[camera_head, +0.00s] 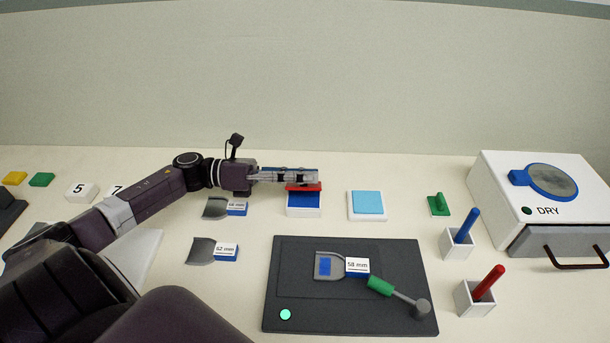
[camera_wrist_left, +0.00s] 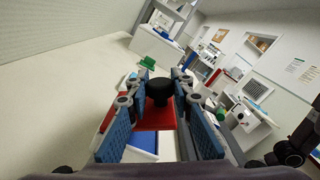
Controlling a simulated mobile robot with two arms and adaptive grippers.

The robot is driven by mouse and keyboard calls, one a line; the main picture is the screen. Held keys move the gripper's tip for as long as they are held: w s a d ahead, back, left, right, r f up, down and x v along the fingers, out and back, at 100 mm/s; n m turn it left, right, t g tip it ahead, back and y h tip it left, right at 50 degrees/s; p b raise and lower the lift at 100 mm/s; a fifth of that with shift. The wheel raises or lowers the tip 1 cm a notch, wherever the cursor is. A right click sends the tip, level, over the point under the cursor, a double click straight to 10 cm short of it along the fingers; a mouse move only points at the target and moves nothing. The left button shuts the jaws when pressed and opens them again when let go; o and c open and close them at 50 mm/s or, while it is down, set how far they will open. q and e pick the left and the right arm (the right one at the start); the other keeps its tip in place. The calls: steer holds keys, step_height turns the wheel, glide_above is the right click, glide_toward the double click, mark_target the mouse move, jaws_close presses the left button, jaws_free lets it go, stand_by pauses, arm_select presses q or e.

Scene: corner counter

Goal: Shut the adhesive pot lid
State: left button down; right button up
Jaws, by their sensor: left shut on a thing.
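The adhesive pot (camera_head: 303,211) is a small white box with blue inside, at the middle of the counter. Its red lid (camera_head: 306,187) is at the pot's back edge, and blue still shows in front of it. My left gripper (camera_head: 316,178) is over the lid, shut on its black knob (camera_wrist_left: 160,91). In the left wrist view the knob sits between the fingertips, with the red lid (camera_wrist_left: 157,118) just beneath and the pot's blue inside (camera_wrist_left: 145,143) below. The fingers partly hide the lid, and its exact tilt is unclear. My right gripper is not in view.
A light-blue-topped white block (camera_head: 367,204) stands right of the pot. Curved grey pieces with blue labels (camera_head: 230,252) lie in front and left. A dark mat (camera_head: 290,271) holds a 58 mm piece and a green-handled tool. A DRY box (camera_head: 531,200) stands far right.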

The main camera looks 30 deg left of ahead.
arm_select(q)
steer(key=shift+s+f, duration=0.1)
steer(key=shift+f, duration=0.05)
steer(key=c, duration=1.7)
jaws_free()
steer(key=shift+o, duration=0.2)
steer(key=v, duration=1.2)
steer(key=shift+a, duration=0.1)
